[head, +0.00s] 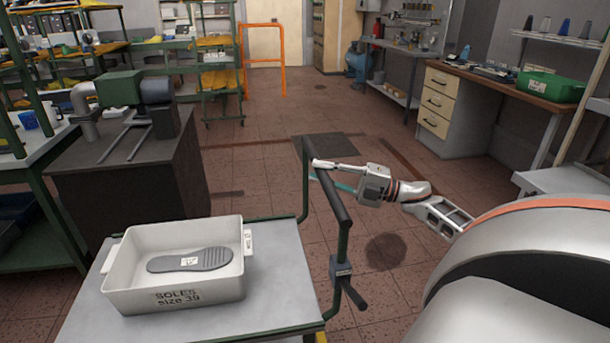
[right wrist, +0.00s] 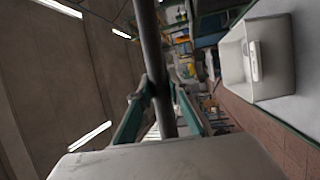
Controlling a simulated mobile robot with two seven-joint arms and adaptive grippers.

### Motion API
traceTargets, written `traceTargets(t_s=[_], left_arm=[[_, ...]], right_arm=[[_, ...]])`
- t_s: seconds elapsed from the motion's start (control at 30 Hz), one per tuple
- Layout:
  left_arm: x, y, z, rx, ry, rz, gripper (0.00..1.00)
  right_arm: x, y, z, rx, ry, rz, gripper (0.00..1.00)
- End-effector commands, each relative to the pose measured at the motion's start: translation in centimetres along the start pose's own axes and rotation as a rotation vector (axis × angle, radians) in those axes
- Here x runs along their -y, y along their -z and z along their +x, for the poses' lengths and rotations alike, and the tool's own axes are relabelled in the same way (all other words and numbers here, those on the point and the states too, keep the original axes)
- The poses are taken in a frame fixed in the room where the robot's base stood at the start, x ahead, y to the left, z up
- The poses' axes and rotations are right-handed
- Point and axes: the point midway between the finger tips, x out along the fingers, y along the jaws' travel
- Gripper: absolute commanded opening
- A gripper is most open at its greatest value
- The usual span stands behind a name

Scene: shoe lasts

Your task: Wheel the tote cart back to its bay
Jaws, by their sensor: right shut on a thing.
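The tote cart (head: 283,275) stands at the lower left of the head view, with a grey top, a green frame and a dark push handle (head: 332,196) at its right end. A white tote (head: 225,290) marked "SOLES size 39" sits on it, holding a grey sole (head: 205,261). My right gripper (head: 338,174) is shut on the handle bar near its far end. In the right wrist view, its fingers (right wrist: 160,108) lie on both sides of the bar (right wrist: 150,50). My left gripper is out of view. The cart's wheels are hidden, and no bay can be made out for certain.
A dark machine bench (head: 130,185) stands close to the cart's far left. A wooden desk (head: 500,84) is at the right, a green rack (head: 220,60) and an orange rail (head: 264,60) further back. The tiled floor between is open, with a dark flat patch (head: 335,147).

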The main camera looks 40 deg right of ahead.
Motion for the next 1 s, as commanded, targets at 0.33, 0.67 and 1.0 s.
traceTargets(t_s=[0.33, 0.67, 1.0], left_arm=[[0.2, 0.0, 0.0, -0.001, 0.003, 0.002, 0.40], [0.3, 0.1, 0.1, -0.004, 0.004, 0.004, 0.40], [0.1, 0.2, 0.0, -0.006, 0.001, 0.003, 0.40]], right_arm=[[-0.3, -0.7, -1.4, 0.005, 0.000, -0.001, 0.00], [-0.3, -0.9, -1.5, 0.009, -0.001, 0.000, 0.36], [-0.3, -0.6, -1.4, 0.002, 0.000, 0.000, 0.36]])
